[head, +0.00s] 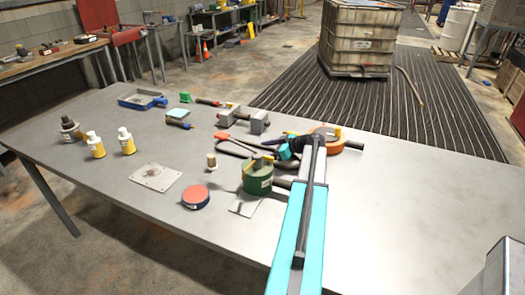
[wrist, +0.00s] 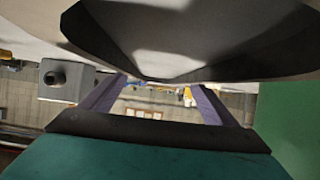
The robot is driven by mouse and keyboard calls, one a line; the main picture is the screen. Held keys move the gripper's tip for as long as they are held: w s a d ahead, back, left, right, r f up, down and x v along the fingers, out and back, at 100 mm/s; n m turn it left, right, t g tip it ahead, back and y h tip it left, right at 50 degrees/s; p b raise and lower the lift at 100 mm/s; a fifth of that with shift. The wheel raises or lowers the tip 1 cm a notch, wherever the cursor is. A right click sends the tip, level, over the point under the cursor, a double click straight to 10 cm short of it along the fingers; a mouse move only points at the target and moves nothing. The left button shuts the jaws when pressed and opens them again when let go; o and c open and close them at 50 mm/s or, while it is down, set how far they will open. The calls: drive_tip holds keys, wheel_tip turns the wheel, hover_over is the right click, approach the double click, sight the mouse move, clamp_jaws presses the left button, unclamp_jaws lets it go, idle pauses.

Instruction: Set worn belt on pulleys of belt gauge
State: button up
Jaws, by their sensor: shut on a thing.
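My gripper (head: 284,147) is at the end of my cyan arm, low over the right middle of the table, and hides part of what lies below it. A dark band, which I take for the worn belt (head: 235,149), curves from left of the gripper towards it. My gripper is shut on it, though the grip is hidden. In the wrist view, a dark curved band (wrist: 120,50) hangs close before my purple fingers (wrist: 154,85). A green drum (head: 257,177) stands just left of my arm, and an orange drum (head: 324,134) just right. They look like the gauge's pulleys; I cannot see the belt around either.
A red-topped round tin (head: 196,197), a metal plate (head: 154,176) and yellow bottles (head: 127,141) stand left on the grey table (head: 150,214). A grey vise-like block (head: 243,118) and a red-handled tool (head: 223,137) lie behind. The table's right side is clear.

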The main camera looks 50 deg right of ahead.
drive_tip(key=shift+f, duration=0.1)
drive_tip(key=o, duration=1.1)
drive_tip(key=b+v, duration=0.2)
drive_tip(key=v, duration=1)
drive_tip(key=shift+b, duration=0.4)
